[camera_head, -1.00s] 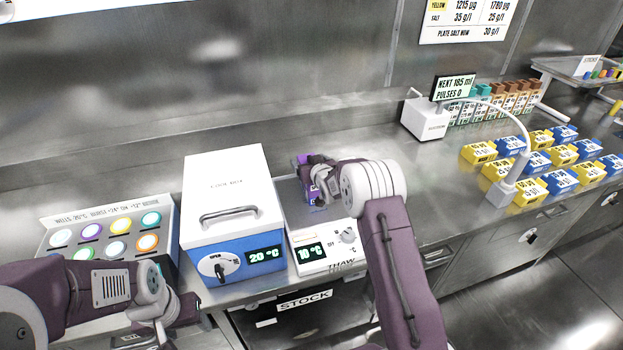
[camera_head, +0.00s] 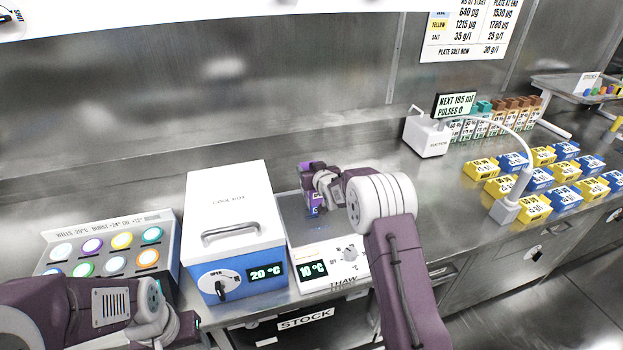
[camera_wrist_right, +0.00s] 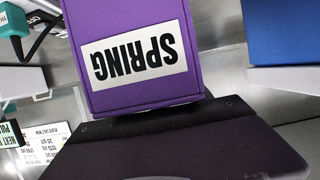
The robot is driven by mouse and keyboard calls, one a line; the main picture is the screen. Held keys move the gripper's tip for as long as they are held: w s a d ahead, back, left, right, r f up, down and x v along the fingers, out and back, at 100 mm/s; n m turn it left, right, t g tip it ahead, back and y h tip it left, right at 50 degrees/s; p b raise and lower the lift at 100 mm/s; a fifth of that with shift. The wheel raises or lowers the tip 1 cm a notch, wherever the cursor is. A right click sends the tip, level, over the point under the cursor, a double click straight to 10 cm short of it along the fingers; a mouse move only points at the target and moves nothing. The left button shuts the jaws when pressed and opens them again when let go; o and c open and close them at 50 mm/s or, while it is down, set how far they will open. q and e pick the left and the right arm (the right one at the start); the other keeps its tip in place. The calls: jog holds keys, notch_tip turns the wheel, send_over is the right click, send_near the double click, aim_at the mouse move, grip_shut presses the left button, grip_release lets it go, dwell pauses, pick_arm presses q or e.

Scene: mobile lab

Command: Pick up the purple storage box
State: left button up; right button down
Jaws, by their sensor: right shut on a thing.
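The purple storage box (camera_head: 315,204) is over the plate of the white thaw unit (camera_head: 324,262) in the head view, partly hidden by my right gripper (camera_head: 318,184). In the right wrist view the purple box (camera_wrist_right: 190,88) shows a white label reading SPRING, upside down. My right gripper is shut on the box, with a dark finger (camera_wrist_right: 170,140) against its lower edge. Whether the box clears the plate is hard to tell. My left gripper (camera_head: 182,330) is at the lower left, low in front of the bench; its jaws are not clear.
A blue and white cool box (camera_head: 232,215) stands just left of the thaw unit. A rack with coloured round wells (camera_head: 115,250) is further left. A white dispenser (camera_head: 428,135) and several yellow and blue boxes (camera_head: 533,207) are to the right. Bare bench lies between.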

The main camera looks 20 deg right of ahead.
jog(key=w+d+r+p, duration=0.5)
jog(key=d+r+p, duration=0.2)
jog(key=d, duration=0.3)
jog(key=shift+w+d+r+p, duration=0.15)
jog(key=shift+w+r+p, duration=0.05)
jog(key=shift+w+p, duration=0.15)
